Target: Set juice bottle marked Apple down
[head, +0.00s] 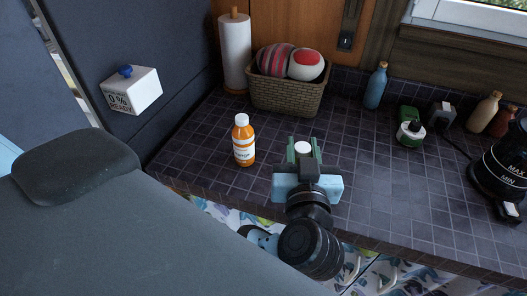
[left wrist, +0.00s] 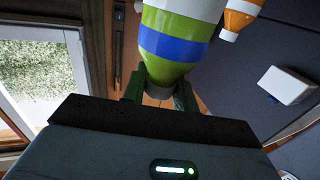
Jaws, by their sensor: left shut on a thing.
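My left gripper (head: 304,156) is over the tiled counter (head: 215,175), shut on the neck of a green bottle (left wrist: 175,45) with white and blue bands. Its white cap (head: 303,148) shows between the fingers in the head view, where my gripper hides the bottle's body. The left wrist view is turned over, with the bottle's neck towards the fingers. No Apple marking is readable. I cannot tell whether the bottle's base touches the counter. My right gripper is not in view.
An orange juice bottle (head: 244,143) stands left of my gripper. Behind are a wicker basket (head: 285,97) and a paper towel roll (head: 235,52).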

